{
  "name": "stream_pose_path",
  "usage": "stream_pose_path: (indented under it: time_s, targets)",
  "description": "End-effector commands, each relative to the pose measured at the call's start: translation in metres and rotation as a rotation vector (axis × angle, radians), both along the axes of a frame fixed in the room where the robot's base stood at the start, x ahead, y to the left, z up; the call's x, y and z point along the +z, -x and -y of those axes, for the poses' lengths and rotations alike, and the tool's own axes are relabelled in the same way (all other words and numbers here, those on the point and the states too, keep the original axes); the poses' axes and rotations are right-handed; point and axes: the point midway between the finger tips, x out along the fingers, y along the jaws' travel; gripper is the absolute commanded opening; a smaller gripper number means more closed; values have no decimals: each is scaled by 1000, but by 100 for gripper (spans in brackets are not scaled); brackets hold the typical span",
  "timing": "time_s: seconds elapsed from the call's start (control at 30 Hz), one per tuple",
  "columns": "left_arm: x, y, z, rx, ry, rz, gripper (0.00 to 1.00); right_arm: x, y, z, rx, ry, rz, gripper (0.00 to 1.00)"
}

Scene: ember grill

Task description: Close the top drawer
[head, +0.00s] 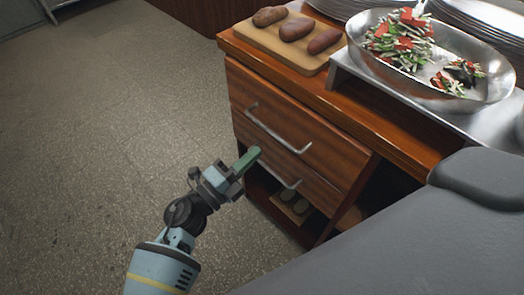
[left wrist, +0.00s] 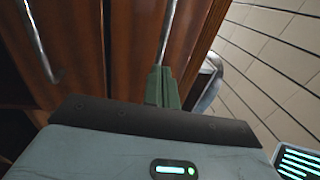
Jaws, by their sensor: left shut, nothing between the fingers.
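The top drawer (head: 312,138) is a brown wooden front with a long metal bar handle (head: 276,132), under the cabinet's counter. No clear gap shows above its front, and I cannot tell whether it is fully in. A lower drawer (head: 310,186) with its own bar handle sits below it. My left gripper (head: 248,159), with green fingers, is shut and empty in front of the drawer fronts, below the top handle's left part. In the left wrist view the fingers (left wrist: 161,87) are together, their tips close to a metal bar; contact is unclear. My right gripper is out of view.
On the counter (head: 398,140) are a cutting board (head: 266,42) with potatoes, a metal bowl (head: 470,98) of chopped food, and stacked plates (head: 486,24). An open shelf below the drawers holds small round items (head: 292,201). The floor (head: 110,130) at left is clear.

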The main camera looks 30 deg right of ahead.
Motion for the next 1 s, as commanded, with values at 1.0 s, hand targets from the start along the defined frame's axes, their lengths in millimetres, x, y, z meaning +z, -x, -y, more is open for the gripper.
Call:
stream_pose_path:
  time_s: [1.0]
  targets:
    - [-20, 29, -89, -1, -2, -4, 0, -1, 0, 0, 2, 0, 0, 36]
